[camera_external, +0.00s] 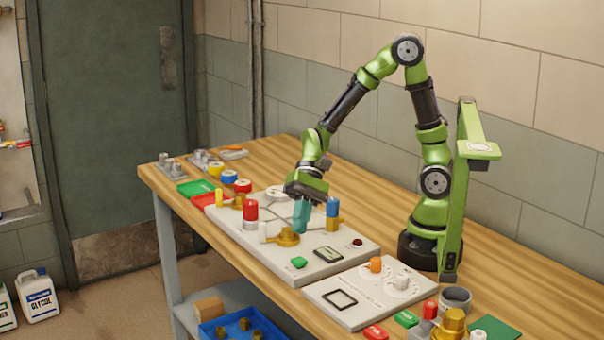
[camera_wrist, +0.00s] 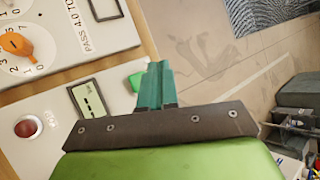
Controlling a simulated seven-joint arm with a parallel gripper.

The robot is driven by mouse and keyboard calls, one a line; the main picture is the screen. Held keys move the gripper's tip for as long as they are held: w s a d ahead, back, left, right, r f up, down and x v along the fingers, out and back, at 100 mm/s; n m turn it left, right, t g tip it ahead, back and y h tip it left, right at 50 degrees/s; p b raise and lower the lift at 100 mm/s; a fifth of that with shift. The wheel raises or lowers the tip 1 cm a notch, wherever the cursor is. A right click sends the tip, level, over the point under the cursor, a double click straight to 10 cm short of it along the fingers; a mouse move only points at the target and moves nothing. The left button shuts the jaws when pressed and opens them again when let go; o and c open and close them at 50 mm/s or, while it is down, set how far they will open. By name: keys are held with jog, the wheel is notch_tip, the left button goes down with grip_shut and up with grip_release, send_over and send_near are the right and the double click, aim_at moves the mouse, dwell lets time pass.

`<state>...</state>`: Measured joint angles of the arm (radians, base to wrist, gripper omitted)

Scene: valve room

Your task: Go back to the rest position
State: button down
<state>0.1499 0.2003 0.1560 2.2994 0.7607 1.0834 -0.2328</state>
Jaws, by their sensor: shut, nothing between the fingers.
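My gripper (camera_external: 300,228) is a dark wrist block with teal fingers, pointing down over the large grey valve panel (camera_external: 228,222). The fingers are together with nothing between them. They are just behind a brass valve (camera_external: 287,237), close to it; I cannot tell whether they touch. In the wrist view the closed fingers (camera_wrist: 155,68) hide part of a green button (camera_wrist: 136,82). My arm is bent in a high arch from its base at the right of the bench.
The panel carries a red-topped cylinder (camera_external: 250,210), a blue-topped cylinder (camera_external: 333,208), a display (camera_external: 328,254) and a red button (camera_external: 357,242). A second panel (camera_external: 335,315) has an orange knob (camera_external: 376,265). A green post (camera_external: 464,190) stands beside my base. Open air lies above the bench.

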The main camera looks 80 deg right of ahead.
jog(key=s+d+r+n+t+h, duration=0.5)
jog(key=s+d+r+t+h, duration=0.1)
jog(key=d+r, duration=0.5)
notch_tip(320, 180, up, 2)
jog(key=shift+s+n+t+h, duration=0.3)
jog(key=shift+s+t+h, duration=0.15)
jog(key=shift+h, duration=0.15)
